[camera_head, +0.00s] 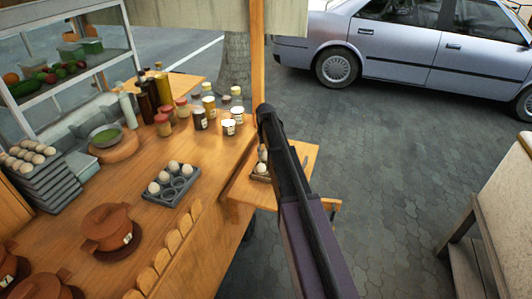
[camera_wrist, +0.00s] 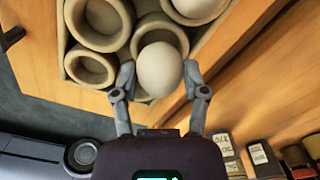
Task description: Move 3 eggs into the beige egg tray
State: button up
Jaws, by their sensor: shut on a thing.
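The beige egg tray (camera_wrist: 107,48) shows in the wrist view, with several round cups, some of them empty. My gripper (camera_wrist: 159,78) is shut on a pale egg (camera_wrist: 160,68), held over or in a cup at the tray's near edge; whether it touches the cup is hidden. Another egg (camera_wrist: 200,8) sits in a cup at the top edge of that view. In the head view, the beige tray (camera_head: 259,174) is on the small wooden side table, mostly hidden behind my arm. A dark grey tray (camera_head: 178,197) on the counter holds several white eggs (camera_head: 173,167).
Stacked grey trays (camera_head: 52,186) with more eggs stand at the counter's left. Jars (camera_head: 199,119) and bottles stand at the back, near the side table (camera_head: 240,188). A brown clay pot (camera_head: 107,228) sits at the front.

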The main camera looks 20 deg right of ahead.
jog(key=shift+f+b, duration=1.2)
dwell(1.1)
jog(key=o, duration=0.8)
jog(key=shift+r, duration=0.15)
